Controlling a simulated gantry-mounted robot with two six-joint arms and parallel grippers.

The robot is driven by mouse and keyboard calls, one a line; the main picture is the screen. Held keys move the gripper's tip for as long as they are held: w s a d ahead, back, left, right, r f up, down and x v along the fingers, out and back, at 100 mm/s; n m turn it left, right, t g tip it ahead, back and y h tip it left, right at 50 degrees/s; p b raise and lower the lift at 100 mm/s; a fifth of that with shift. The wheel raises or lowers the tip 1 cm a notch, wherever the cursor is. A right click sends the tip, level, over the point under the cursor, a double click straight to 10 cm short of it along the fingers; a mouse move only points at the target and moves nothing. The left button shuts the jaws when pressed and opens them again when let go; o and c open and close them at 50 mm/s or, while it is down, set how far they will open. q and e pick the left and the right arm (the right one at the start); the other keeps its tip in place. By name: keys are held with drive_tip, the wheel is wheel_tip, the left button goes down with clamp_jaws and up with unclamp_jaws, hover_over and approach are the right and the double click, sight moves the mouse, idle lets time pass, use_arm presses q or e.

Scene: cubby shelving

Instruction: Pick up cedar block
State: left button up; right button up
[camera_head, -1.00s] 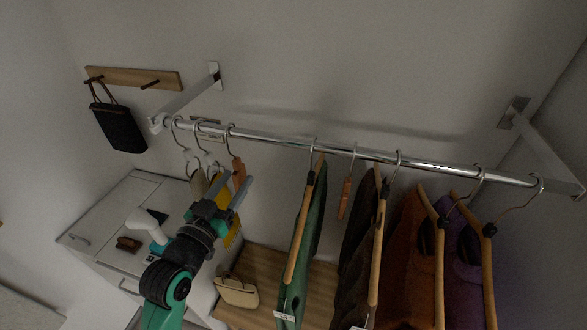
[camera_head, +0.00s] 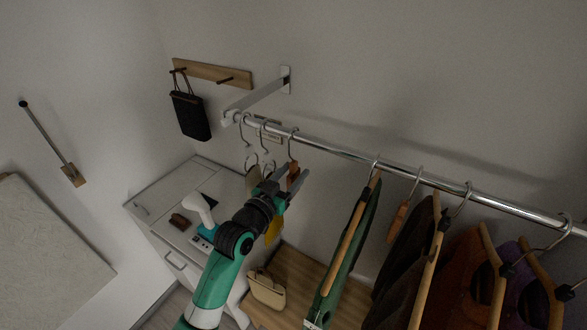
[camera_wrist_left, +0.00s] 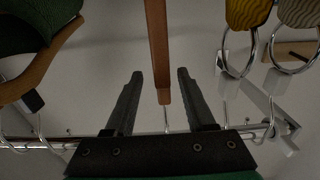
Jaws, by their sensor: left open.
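A reddish-brown wooden cedar block (camera_head: 293,168) hangs by a metal hook from the rail, left of the clothes. It also shows in the left wrist view (camera_wrist_left: 157,45), which is upside down, as a narrow upright bar. My left gripper (camera_head: 292,178) is open at the block, and its fingers partly cover it. In the left wrist view the block lines up between the two fingertips, with gaps on both sides. I cannot tell how deep it is between them. A second similar wooden piece (camera_head: 397,219) hangs further right among the clothes. My right gripper is not in view.
The metal rail (camera_head: 340,152) runs above. Rings with a yellow cloth (camera_head: 273,229) hang close left of the block. A green garment (camera_head: 350,255) hangs to the right. A white cabinet (camera_head: 165,190) and a cream bag (camera_head: 267,290) are below.

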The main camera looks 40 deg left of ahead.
use_arm(q)
drive_tip(key=x, duration=0.4)
drive_tip(key=shift+w+a+f, duration=0.1)
drive_tip(key=shift+a+f, duration=0.05)
drive_tip(key=shift+a, duration=0.05)
clamp_jaws()
idle(1.2)
